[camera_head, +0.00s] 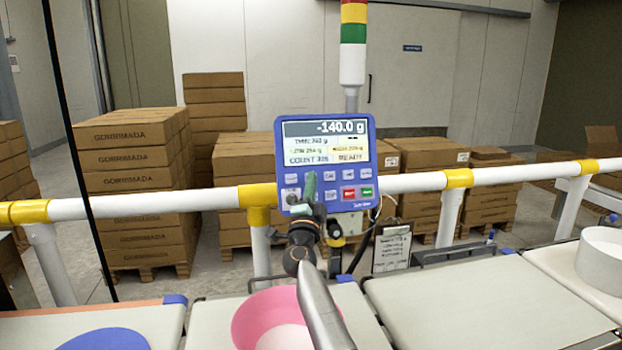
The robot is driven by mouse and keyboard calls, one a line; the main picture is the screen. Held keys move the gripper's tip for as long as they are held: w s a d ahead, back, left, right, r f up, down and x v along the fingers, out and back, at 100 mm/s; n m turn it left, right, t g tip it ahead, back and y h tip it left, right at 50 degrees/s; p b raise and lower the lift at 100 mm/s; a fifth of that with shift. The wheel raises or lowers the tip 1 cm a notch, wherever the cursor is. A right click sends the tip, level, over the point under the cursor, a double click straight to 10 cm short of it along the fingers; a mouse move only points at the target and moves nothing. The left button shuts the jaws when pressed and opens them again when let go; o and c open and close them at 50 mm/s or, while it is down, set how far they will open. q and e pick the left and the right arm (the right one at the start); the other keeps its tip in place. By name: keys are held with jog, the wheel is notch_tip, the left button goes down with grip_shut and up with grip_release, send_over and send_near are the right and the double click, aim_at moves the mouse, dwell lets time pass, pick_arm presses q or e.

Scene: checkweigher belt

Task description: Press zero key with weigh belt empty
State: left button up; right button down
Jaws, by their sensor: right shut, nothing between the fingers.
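The blue control box (325,165) stands on a post behind the belts. Its screen (326,141) reads -140.0 g, with COUNT 306 and READY below. Rows of keys, including a red key (348,193) and a green key (367,191), sit under the screen. My right gripper (309,184) is shut and empty, its fingertips in front of the lower left keys. It hides some of them, and I cannot tell whether it touches one. The belt (490,295) right of my arm is bare. My left gripper is not in view.
A pink bowl (248,322) stands on the belt left of my arm. A blue round item (106,341) lies further left, and a white bowl (603,258) stands far right. A white and yellow rail (415,182) runs behind the belts, with stacked cartons (130,185) beyond.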

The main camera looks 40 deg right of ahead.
jog(key=shift+w+d+f+b, duration=0.1)
jog(key=shift+w+d+b, duration=0.15)
jog(key=shift+w+b, duration=0.1)
jog(key=shift+w+d+f+b, duration=0.1)
jog(key=shift+w+d+b, duration=0.05)
jog(key=shift+w+b, duration=0.2)
dwell(0.8)
dwell(0.3)
jog(key=shift+s+a+r+p, duration=0.2)
jog(key=shift+s+a+p, duration=0.2)
jog(key=shift+s+p, duration=0.55)
jog(key=shift+w+p, duration=0.25)
jog(key=shift+p, duration=0.05)
